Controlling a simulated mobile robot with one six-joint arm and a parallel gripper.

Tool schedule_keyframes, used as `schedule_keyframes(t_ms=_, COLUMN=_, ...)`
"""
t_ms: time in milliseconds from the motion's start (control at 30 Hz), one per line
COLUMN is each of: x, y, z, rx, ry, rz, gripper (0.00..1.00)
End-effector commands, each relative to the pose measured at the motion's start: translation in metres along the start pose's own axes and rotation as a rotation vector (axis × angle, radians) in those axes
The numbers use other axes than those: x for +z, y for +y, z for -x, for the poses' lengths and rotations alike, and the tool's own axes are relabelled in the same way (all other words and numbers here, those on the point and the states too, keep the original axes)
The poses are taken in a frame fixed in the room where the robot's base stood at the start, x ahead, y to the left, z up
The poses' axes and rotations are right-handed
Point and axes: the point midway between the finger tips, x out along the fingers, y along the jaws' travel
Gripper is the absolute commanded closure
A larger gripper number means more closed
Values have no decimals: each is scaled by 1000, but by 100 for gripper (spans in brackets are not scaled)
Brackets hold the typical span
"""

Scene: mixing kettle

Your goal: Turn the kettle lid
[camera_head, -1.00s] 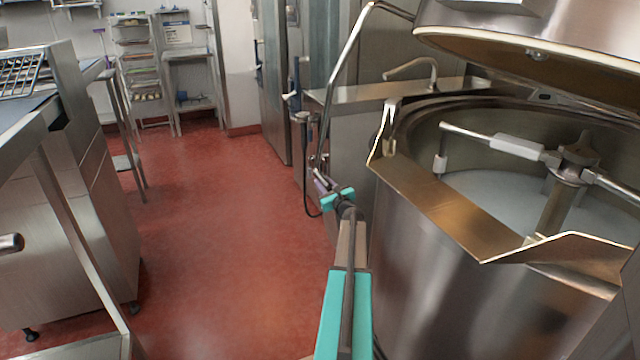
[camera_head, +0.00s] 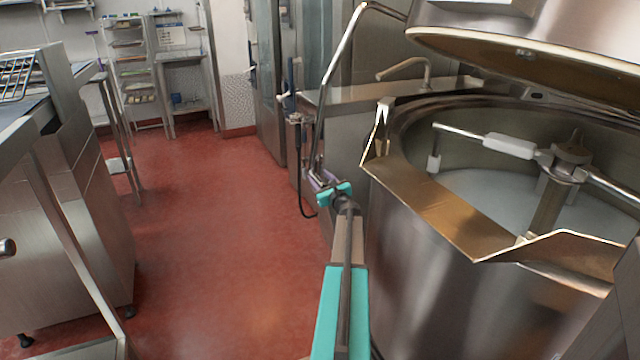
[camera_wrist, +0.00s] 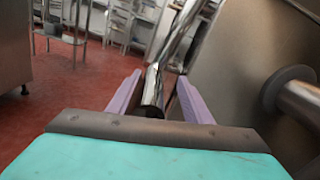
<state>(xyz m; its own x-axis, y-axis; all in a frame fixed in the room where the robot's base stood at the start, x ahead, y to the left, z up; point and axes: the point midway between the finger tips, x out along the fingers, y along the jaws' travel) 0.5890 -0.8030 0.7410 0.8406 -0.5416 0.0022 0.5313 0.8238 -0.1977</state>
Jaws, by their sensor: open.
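The kettle lid (camera_head: 560,65) is tilted up over the open steel kettle (camera_head: 450,265) at the right of the head view. A bent tubular bar (camera_head: 336,75) runs from near the lid's hinge side down to my gripper (camera_head: 322,181). In the wrist view, the lower end of the bar (camera_wrist: 153,90) lies between the two purple fingers of my gripper (camera_wrist: 155,95). The fingers stand open on either side of the bar. Whether either finger touches it cannot be told.
A mixer arm (camera_head: 510,147) spans the kettle opening. A round steel fitting (camera_wrist: 290,95) stands close on the right in the wrist view. A steel counter (camera_head: 70,200) stands at left; the red floor (camera_head: 220,240) between is clear.

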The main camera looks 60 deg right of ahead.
Motion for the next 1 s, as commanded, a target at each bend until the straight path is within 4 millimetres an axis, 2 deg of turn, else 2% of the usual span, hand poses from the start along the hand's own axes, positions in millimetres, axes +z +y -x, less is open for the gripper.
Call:
schedule_keyframes(t_ms=100, x=15, y=-4, z=5, rx=-3, ry=-1, rz=0, gripper=54)
schedule_keyframes(t_ms=1000, x=26, y=25, z=80, rx=-1, ry=-1, rz=0, gripper=54)
